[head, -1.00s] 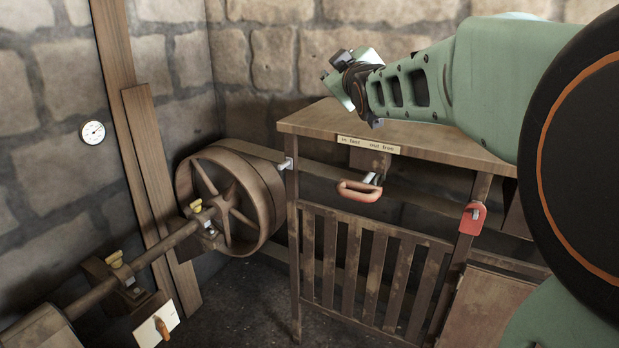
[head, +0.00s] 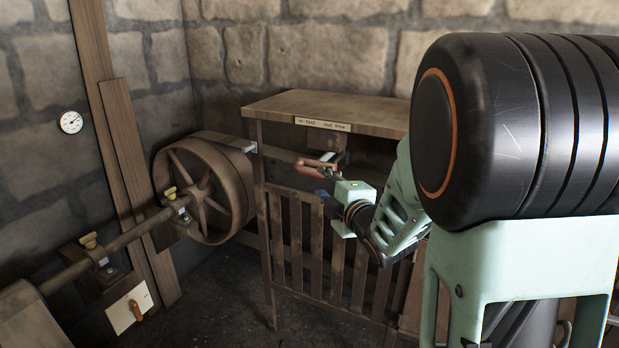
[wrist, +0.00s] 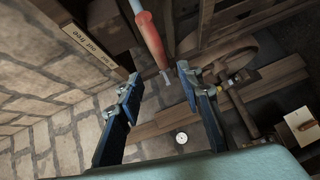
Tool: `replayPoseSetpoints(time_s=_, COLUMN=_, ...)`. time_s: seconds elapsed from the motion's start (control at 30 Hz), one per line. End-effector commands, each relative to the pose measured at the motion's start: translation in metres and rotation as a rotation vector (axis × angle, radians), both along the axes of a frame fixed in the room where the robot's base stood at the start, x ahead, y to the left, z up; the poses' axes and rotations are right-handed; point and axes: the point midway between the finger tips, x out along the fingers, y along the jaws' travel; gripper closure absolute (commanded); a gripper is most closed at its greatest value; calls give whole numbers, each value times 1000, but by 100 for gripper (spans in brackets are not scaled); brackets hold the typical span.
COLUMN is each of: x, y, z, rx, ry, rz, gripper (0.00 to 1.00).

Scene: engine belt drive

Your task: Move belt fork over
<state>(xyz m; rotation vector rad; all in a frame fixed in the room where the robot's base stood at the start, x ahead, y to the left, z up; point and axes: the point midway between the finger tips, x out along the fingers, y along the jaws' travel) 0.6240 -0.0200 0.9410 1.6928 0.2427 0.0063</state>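The belt fork's red handle (head: 314,166) sits under the front edge of the wooden table, below its label plate. It shows in the wrist view (wrist: 151,40) as a red grip with a grey end. My gripper (head: 325,182) is at the handle in the head view, partly overlapping it. I cannot tell whether either finger touches the handle. The fork itself is not clearly visible.
The wooden table (head: 275,104) carries a label plate (head: 323,124) reading "in fast, out free". A slatted guard (head: 300,240) stands below. A gauge (head: 71,122) hangs on the stone wall.

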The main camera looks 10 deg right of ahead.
Motion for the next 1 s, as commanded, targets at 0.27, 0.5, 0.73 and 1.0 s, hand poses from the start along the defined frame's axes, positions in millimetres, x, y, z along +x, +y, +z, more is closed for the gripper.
replayPoseSetpoints(time_s=0.27, x=31, y=7, z=-7, rx=-3, ry=1, rz=4, gripper=66)
replayPoseSetpoints(time_s=0.5, x=74, y=13, z=-13, rx=-3, ry=1, rz=3, gripper=66)
replayPoseSetpoints(time_s=0.73, x=99, y=17, z=-15, rx=-2, ry=1, rz=1, gripper=66)
replayPoseSetpoints(time_s=1.0, x=105, y=18, z=-15, rx=-1, ry=0, rz=1, gripper=66)
